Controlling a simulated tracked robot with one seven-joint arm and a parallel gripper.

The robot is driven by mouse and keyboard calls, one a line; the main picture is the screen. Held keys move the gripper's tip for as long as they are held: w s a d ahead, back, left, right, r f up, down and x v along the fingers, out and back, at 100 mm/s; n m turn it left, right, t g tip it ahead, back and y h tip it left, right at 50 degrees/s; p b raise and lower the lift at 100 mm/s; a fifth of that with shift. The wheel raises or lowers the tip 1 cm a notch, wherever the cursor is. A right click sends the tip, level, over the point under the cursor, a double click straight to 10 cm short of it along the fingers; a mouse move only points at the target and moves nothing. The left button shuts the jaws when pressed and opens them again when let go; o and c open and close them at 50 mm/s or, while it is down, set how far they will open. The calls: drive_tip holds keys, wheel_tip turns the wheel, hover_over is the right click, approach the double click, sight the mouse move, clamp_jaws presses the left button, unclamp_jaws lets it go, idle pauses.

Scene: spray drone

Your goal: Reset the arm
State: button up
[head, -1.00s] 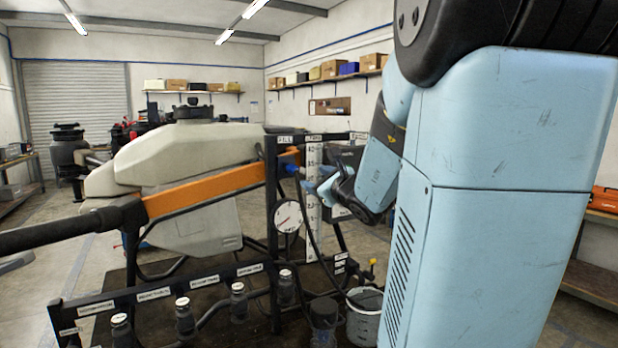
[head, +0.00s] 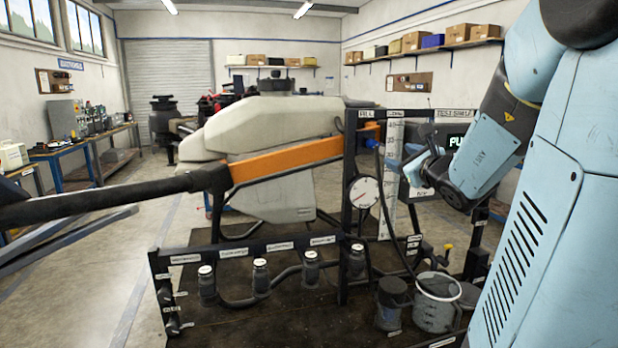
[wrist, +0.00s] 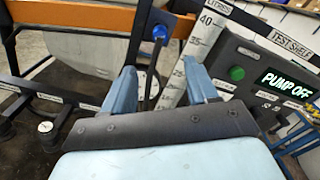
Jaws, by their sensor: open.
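My gripper (wrist: 165,92) is open in the wrist view, its two blue fingers apart with nothing held between them. Beyond the fingers are a blue knob or fitting (wrist: 160,32) and the white litre scale (wrist: 200,40). In the head view my gripper (head: 408,172) is in front of the test rig, right of the round gauge (head: 364,192) and near the scale (head: 393,150). My arm is bent on the right side of that view. The test shelf panel (wrist: 262,70) reads PUMP OFF and has a green button (wrist: 236,73).
The drone's pale tank (head: 270,125) and orange arm (head: 285,158) fill the middle of the head view. A clear bucket (head: 437,300) is at lower right. Open floor (head: 90,250) lies at left.

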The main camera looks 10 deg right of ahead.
drive_tip(key=s+a+f+n+g+y, duration=0.35)
drive_tip(key=s+a+n+g, duration=0.2)
drive_tip(key=a+n, duration=0.5)
drive_tip(key=s+a+f+n+g+y, duration=0.2)
drive_tip(key=s+a+n+g+y, duration=0.25)
drive_tip(key=s+a+n, duration=0.4)
drive_tip(key=s+d+f+n+g+h, duration=0.2)
drive_tip(key=s+n+h, duration=0.6)
drive_tip(key=s+n, duration=0.1)
drive_tip(key=shift+f+n+h, duration=0.3)
drive_tip(key=shift+f+n, duration=0.1)
drive_tip(key=shift+n, duration=0.4)
drive_tip(key=shift+c, duration=1.4)
drive_tip(key=shift+d, duration=0.2)
